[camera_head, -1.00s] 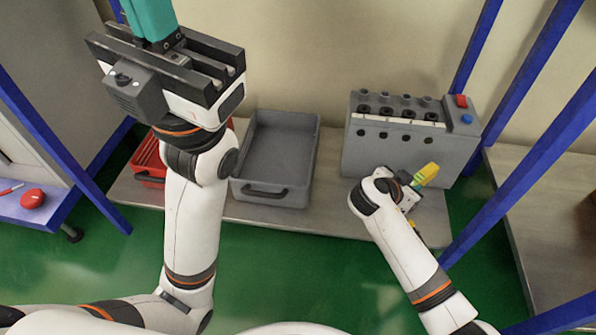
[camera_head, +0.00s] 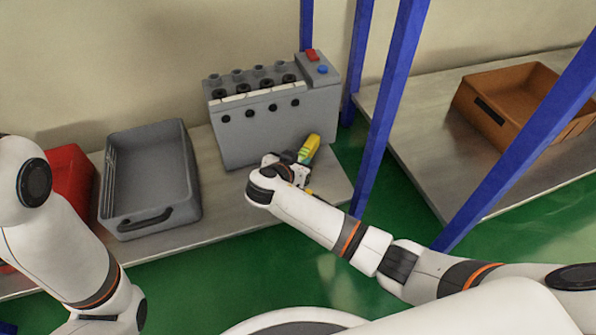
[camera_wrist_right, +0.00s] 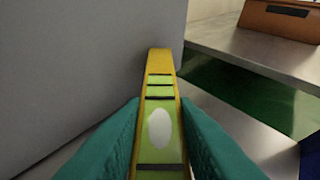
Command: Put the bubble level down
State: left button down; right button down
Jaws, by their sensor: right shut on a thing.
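The bubble level is yellow with a green face, black lines and a pale oval bubble. It shows in the right wrist view (camera_wrist_right: 160,100) between the two teal fingers of my right gripper (camera_wrist_right: 160,150), which is shut on it. In the head view the bubble level (camera_head: 309,148) sticks out beyond my right gripper (camera_head: 293,165), just in front of the grey machine (camera_head: 270,120). I cannot tell whether the level touches the table (camera_head: 335,185). My left gripper is out of the head view; only part of that arm shows at the left.
A grey bin (camera_head: 150,205) stands left of the machine, with a red bin (camera_head: 70,180) beyond it. A blue post (camera_head: 385,110) rises close to the right of my right gripper. A brown bin (camera_head: 520,100) sits on another table farther right.

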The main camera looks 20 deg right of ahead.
notch_tip(320, 180, down, 3)
jog(key=shift+f+b, duration=0.1)
jog(key=shift+b, duration=0.7)
jog(key=c, duration=1.2)
grip_release()
jog(key=shift+o, duration=0.2)
